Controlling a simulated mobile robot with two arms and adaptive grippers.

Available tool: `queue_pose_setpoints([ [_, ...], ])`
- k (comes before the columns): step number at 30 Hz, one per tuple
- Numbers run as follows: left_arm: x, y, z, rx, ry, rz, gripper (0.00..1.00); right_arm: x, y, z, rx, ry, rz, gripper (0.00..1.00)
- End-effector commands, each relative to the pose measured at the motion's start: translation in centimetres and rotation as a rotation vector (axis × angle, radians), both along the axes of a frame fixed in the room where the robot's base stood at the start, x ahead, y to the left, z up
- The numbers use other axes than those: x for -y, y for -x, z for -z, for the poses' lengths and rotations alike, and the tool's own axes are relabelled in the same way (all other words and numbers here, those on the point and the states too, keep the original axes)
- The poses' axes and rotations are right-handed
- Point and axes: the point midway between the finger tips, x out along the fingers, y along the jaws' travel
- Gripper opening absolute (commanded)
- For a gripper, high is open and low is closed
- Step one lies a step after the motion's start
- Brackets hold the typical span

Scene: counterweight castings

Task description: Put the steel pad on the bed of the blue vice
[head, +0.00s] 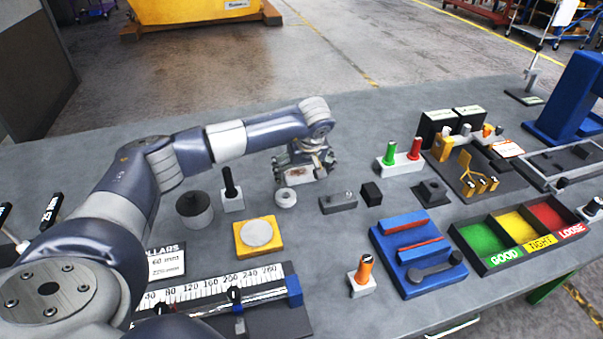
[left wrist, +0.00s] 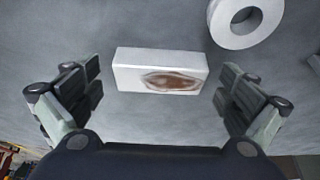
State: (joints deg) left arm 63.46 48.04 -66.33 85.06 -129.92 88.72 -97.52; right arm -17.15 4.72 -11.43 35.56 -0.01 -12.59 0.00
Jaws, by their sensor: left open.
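The steel pad (left wrist: 135,70), a pale grey rectangular block with a brown rusty patch on its side, lies on the grey table in the left wrist view. In the head view the pad (head: 295,175) shows just under my left gripper (head: 307,172). In the left wrist view my left gripper (left wrist: 160,92) is open, with one finger on each side of the pad and a gap to both. The blue vice (head: 387,247) stands right of centre at the near side, with red-lined jaws and a dark handle across its bed. My right gripper is not in view.
A steel ring (head: 285,198) lies close to the pad; it also shows in the left wrist view (left wrist: 214,30).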

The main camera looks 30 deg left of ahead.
Motion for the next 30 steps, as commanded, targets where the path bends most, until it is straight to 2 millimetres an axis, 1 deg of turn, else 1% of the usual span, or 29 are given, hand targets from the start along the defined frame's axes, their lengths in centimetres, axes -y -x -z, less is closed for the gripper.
queue_pose_setpoints([
  [3, 0.0, 0.0, 0.0, 0.0, 0.0, 0.0, 0.98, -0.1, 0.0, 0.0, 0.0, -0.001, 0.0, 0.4],
  [4, 0.0, 0.0, 0.0, 0.0, 0.0, 0.0, 0.96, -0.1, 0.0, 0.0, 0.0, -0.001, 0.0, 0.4],
  [5, 0.0, 0.0, 0.0, 0.0, 0.0, 0.0, 0.89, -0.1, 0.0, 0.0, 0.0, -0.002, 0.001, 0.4],
  [6, 0.0, 0.0, 0.0, 0.0, 0.0, 0.0, 0.8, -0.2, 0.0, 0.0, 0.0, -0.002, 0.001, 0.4],
  [8, 0.0, 0.0, 0.0, 0.0, 0.0, 0.0, 0.67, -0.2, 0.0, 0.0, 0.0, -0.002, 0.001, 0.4],
  [9, 0.0, 0.0, 0.0, 0.0, 0.0, 0.0, 0.57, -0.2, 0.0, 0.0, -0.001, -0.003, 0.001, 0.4],
  [11, 0.0, 0.0, 0.0, 0.0, 0.0, 0.0, 0.44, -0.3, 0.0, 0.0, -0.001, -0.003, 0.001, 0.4],
  [12, 0.0, 0.0, 0.0, 0.0, 0.0, 0.0, 0.35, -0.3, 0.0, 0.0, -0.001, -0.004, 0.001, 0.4],
  [13, 0.0, 0.0, 0.0, 0.0, 0.0, 0.0, 0.31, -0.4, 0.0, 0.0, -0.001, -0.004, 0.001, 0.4],
  [14, 0.0, -0.1, -0.2, 0.003, 0.0, 0.0, 0.25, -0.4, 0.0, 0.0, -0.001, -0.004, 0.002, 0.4],
  [20, 0.0, -0.1, -0.2, 0.003, 0.0, 0.0, 0.25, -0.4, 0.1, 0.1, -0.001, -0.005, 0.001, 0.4],
  [23, 0.0, -0.1, -0.8, 0.006, 0.0, 0.0, 0.25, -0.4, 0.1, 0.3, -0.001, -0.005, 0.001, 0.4],
  [26, 0.0, -0.2, -2.3, 0.008, 0.001, 0.0, 0.25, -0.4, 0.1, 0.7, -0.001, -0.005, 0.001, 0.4],
  [30, 0.0, -0.2, -5.1, 0.01, 0.001, -0.001, 0.25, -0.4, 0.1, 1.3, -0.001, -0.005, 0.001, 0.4],
])
